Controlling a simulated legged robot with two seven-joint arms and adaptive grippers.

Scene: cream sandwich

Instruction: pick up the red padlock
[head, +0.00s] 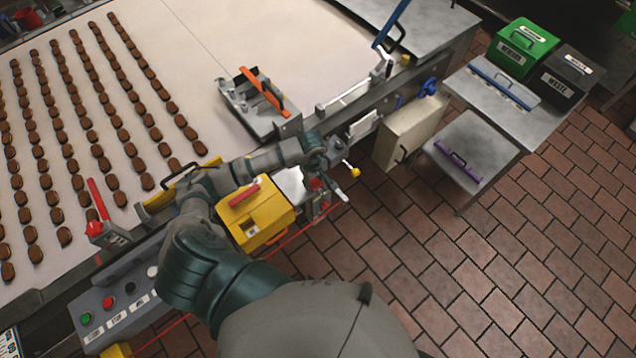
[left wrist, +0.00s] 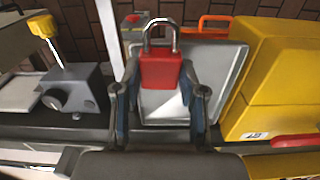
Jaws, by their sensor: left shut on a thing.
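The red padlock (left wrist: 160,70) has a silver shackle pointing up in the left wrist view. It sits between the two fingers of my left gripper (left wrist: 160,92), which is shut on its body. In the head view the padlock (head: 316,184) is a small red patch beside the left gripper (head: 322,178), partly hidden by it. A grey-white metal plate or tray (left wrist: 210,85) lies behind and below the padlock. I cannot tell whether the padlock touches anything beneath it. My right gripper is not in view.
A yellow box (head: 262,215) with a red handle stands close to the gripper. The conveyor (head: 190,60) carries rows of brown biscuits. A red lever (head: 98,200) and a button panel (head: 115,305) line its near edge. Open brick floor (head: 470,260) lies to the right.

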